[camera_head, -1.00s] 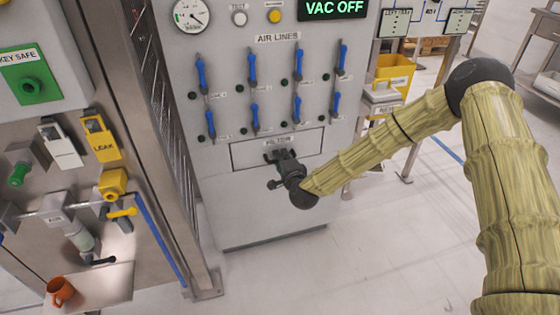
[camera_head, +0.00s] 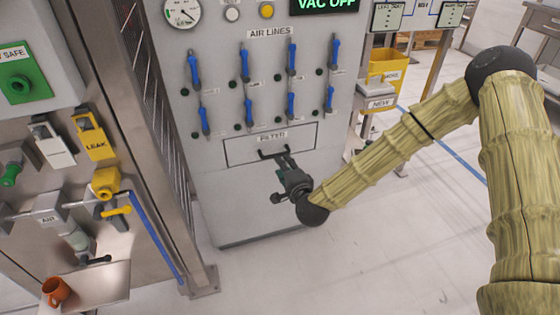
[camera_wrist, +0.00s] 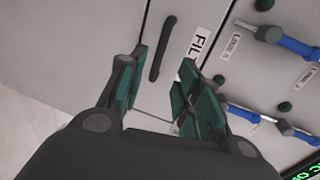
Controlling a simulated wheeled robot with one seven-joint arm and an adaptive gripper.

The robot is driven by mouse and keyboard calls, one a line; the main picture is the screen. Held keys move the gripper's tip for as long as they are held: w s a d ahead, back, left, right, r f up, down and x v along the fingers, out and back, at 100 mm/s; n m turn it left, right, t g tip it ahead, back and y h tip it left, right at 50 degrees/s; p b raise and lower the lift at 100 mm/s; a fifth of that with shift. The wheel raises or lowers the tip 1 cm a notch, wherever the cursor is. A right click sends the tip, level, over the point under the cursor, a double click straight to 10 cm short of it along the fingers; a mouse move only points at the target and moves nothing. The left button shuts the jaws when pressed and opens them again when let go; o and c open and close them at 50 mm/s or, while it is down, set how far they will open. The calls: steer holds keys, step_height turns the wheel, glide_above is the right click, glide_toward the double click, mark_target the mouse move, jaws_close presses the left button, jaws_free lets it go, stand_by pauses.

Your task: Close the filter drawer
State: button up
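The filter drawer (camera_head: 246,148) is a grey panel low on the air-lines cabinet, with a FILTER label above a dark bar handle (camera_head: 273,153). Its front looks flush with the cabinet face. In the wrist view the handle (camera_wrist: 162,48) runs upright in the picture, beyond the fingers and beside the label (camera_wrist: 200,45). My gripper (camera_head: 284,165) is just below and in front of the handle. In the wrist view my gripper (camera_wrist: 158,92) has its two green-padded fingers apart with nothing between them. The handle appears clear of the fingers.
Several blue-handled valves (camera_head: 246,62) sit above the drawer. A yellow bin (camera_head: 385,66) is to the right. The floor in front of the cabinet is clear.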

steer(key=shift+v, duration=1.4)
steer(key=shift+f, duration=0.1)
steer(key=s+d+f+n+g, duration=0.3)
steer(key=s+f+n+g, duration=0.6)
steer(key=s+f, duration=1.3)
steer(key=s+d+f+n+g+h, duration=0.25)
steer(key=s+d, duration=0.25)
steer(key=s, duration=0.8)
steer(key=s+d+f+n+g, duration=0.1)
steer(key=s+d+n+g, duration=0.25)
steer(key=s+d, duration=0.4)
step_height(320, 180, up, 17)
steer(key=s+h+p, duration=0.1)
steer(key=p, duration=1.6)
steer(key=shift+s+a+p, duration=0.2)
steer(key=shift+a+p, duration=0.15)
steer(key=shift+a, duration=0.05)
steer(key=shift+r, duration=0.1)
